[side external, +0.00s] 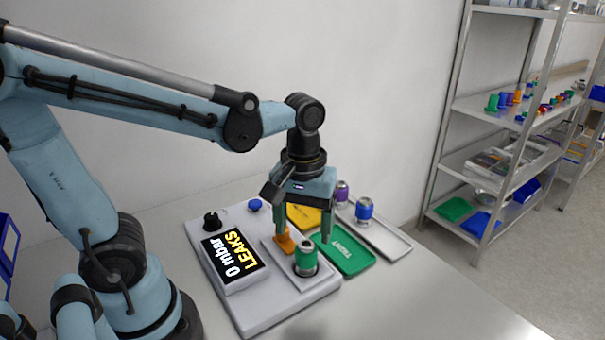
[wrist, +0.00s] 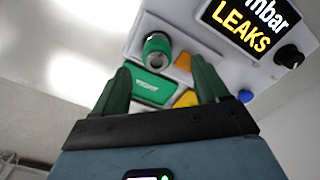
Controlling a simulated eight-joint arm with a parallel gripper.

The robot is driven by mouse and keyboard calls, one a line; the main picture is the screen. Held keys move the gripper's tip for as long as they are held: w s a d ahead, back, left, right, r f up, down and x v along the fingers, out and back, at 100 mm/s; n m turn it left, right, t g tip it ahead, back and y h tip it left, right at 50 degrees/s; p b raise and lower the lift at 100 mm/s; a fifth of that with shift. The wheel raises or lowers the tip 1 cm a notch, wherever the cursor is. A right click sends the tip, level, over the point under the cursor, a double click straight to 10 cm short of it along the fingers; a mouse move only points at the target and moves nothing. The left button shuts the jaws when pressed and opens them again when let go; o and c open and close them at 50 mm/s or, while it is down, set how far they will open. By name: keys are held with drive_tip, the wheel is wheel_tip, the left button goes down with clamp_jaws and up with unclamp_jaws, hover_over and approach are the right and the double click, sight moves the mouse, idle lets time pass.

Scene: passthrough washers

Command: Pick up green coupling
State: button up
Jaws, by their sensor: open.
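The green coupling (side external: 305,258), a green body with metal ends, stands upright in the socket at the front of the grey test device. It also shows in the wrist view (wrist: 157,50), beyond my fingertips and left of the middle. My gripper (side external: 308,225) is open and empty, pointing down above and behind the coupling. In the wrist view my two green fingers (wrist: 160,78) are spread apart, with the coupling clear of them.
The test device has a display (side external: 233,258) reading "0 mbar LEAKS", a black knob (side external: 212,221), a blue button (side external: 254,205) and an orange part (side external: 285,242). A green "TIGHT" tray (side external: 343,254) and a yellow tray (side external: 303,216) lie behind. Purple (side external: 342,192) and blue (side external: 364,209) couplings stand on a grey tray (side external: 388,240).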

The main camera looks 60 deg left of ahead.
sight(307, 243)
drive_tip(key=shift+w+d+f, duration=0.1)
drive_tip(key=shift+w+f, duration=0.1)
drive_tip(key=shift+f, duration=0.75)
drive_tip(key=shift+w+f, duration=0.15)
drive_tip(key=shift+f, duration=1.5)
drive_tip(key=c, duration=1.3)
drive_tip(key=shift+r, duration=0.1)
drive_tip(key=shift+c, duration=0.2)
